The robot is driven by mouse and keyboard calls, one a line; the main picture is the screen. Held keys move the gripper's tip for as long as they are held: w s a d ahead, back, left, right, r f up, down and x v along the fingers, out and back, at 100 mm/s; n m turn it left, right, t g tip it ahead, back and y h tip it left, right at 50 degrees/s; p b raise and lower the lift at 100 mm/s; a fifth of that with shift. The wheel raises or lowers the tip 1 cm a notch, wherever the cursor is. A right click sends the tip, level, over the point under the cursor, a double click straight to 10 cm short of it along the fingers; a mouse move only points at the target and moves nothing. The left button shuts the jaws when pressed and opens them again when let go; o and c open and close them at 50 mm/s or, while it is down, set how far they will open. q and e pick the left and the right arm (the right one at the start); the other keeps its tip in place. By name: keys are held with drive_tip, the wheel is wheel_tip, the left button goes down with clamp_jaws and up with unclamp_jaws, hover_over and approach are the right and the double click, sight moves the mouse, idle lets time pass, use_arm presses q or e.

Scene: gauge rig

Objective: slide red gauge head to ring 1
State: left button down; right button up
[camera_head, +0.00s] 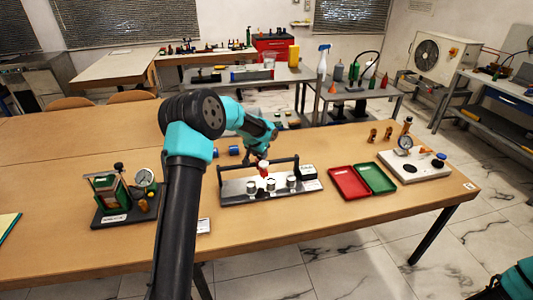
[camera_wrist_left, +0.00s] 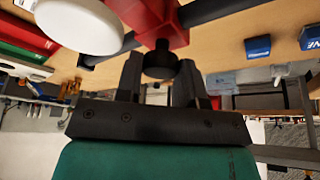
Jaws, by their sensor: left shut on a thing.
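The red gauge head (camera_head: 263,169) sits on the dark rail (camera_head: 236,166) of the metal rig (camera_head: 235,200). Three pale round pieces stand on the rig's base below the rail: a left one (camera_head: 251,187), a middle one (camera_head: 270,184) and a right one (camera_head: 291,181). The head is above them, near the left and middle ones. My left gripper (camera_head: 262,158) is at the head from behind. In the left wrist view, my left gripper (camera_wrist_left: 158,80) is shut on the black knob (camera_wrist_left: 160,60) of the red head (camera_wrist_left: 155,18). Which piece is ring 1 cannot be read.
Red (camera_head: 348,182) and green (camera_head: 375,179) trays lie right of the rig. A white gauge stand (camera_head: 420,168) is farther right. A green device with a dial (camera_head: 105,195) stands at the left. Bare table lies in front of the rig.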

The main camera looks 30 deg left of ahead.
use_arm(q)
drive_tip(key=s+a, duration=0.4)
drive_tip(key=shift+a, duration=0.2)
drive_tip(key=c, duration=0.8)
unclamp_jaws()
drive_tip(key=shift+o, duration=0.2)
drive_tip(key=shift+r, duration=0.15)
drive_tip(key=v, duration=1.7)
